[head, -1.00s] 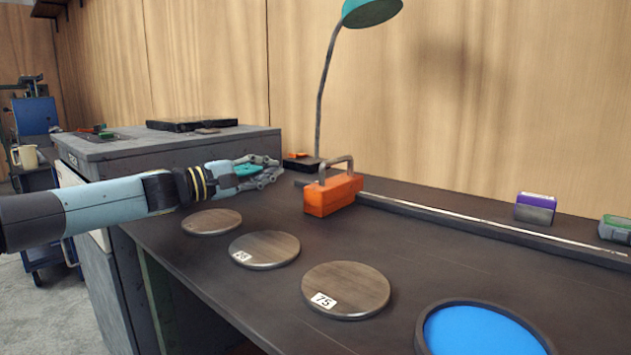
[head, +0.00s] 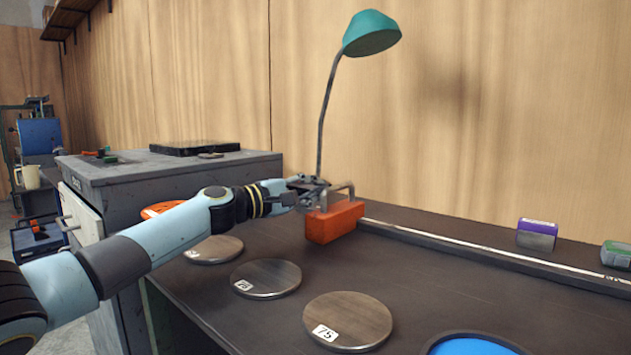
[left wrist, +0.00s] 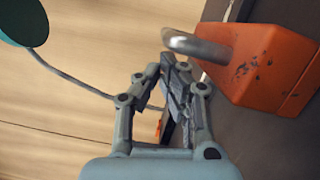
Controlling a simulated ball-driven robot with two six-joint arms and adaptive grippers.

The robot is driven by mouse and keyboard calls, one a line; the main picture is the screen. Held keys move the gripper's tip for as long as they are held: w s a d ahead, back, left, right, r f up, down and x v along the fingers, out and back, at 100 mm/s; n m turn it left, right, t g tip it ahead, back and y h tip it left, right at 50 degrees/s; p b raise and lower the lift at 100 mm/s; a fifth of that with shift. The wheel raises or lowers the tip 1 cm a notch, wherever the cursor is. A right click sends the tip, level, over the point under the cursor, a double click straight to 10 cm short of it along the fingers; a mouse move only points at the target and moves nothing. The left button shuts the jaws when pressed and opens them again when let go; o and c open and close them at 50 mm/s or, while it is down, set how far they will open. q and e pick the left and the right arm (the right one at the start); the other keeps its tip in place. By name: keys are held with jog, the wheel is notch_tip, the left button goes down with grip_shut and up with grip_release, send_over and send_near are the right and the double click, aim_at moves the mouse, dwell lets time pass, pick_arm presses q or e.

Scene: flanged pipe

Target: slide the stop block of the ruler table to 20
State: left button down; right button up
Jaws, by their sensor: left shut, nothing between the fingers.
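The orange stop block (head: 335,222) with its grey metal handle (head: 349,190) sits on the ruler rail (head: 470,248), near the rail's left end. My left gripper (head: 318,190) is shut and empty, at the left side of the block, close to the handle. In the left wrist view the gripper (left wrist: 178,82) is beside the block (left wrist: 270,65), with the handle (left wrist: 195,45) just to the right of its fingertips. I cannot tell whether the fingers touch the block. The scale marks are too small to read. My right gripper is not in view.
Round wooden discs (head: 347,320) lie in a row in front of the rail. A purple box (head: 537,234) and a green-grey box (head: 616,254) stand behind the rail at right. A green lamp (head: 371,33) rises behind the block. A blue round pad (head: 474,346) is at the bottom.

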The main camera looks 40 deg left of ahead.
pick_arm(q)
jog(key=shift+d, duration=0.1)
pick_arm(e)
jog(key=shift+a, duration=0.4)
pick_arm(q)
jog(key=shift+d, duration=0.1)
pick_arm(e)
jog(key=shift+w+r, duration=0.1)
